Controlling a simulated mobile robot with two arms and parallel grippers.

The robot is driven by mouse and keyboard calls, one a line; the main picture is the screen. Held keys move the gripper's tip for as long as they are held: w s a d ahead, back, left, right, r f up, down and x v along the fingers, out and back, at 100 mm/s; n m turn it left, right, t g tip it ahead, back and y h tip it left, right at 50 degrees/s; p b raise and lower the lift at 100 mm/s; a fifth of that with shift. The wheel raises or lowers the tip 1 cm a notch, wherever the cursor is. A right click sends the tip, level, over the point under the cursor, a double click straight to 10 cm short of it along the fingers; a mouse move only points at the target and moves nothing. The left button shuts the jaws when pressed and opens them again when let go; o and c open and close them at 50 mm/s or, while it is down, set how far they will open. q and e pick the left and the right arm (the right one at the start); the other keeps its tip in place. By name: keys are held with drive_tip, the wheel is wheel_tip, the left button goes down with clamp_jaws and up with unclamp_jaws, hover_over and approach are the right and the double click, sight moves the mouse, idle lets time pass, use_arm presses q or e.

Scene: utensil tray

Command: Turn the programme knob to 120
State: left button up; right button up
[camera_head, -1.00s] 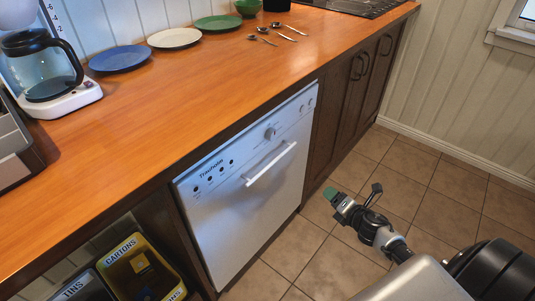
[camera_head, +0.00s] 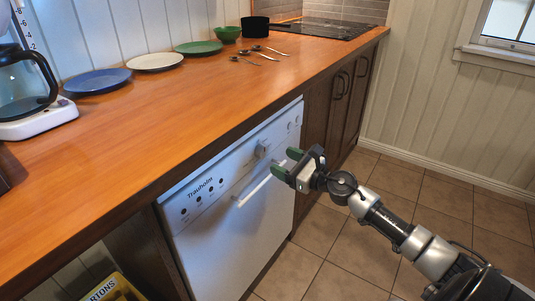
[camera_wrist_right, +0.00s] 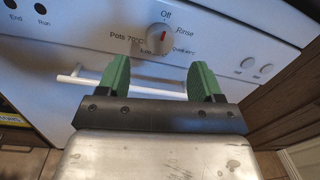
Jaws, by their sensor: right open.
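The programme knob (camera_head: 262,148) is a round white dial on the white dishwasher's control panel (camera_head: 240,165). In the right wrist view the knob (camera_wrist_right: 160,38) shows a red mark pointing up, roughly toward "Off". Labels around it read "Off", "Rinse", "Pots 70°C" and smaller blurred ones; I cannot read a 120. My right gripper (camera_head: 287,163) is open and empty, with green fingertips facing the panel. In the right wrist view its two fingers (camera_wrist_right: 160,75) stand apart just below the knob, not touching it. My left gripper is not in view.
A white door handle bar (camera_head: 253,189) runs below the knob, close to my right gripper. Smaller buttons (camera_head: 295,125) sit right of the knob. The wooden counter (camera_head: 170,125) overhangs above, with plates and cutlery at the back. The tiled floor in front is clear.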

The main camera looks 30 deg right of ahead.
sight(264, 153)
drive_tip(key=shift+x, duration=3.05)
drive_tip(key=c, duration=0.9)
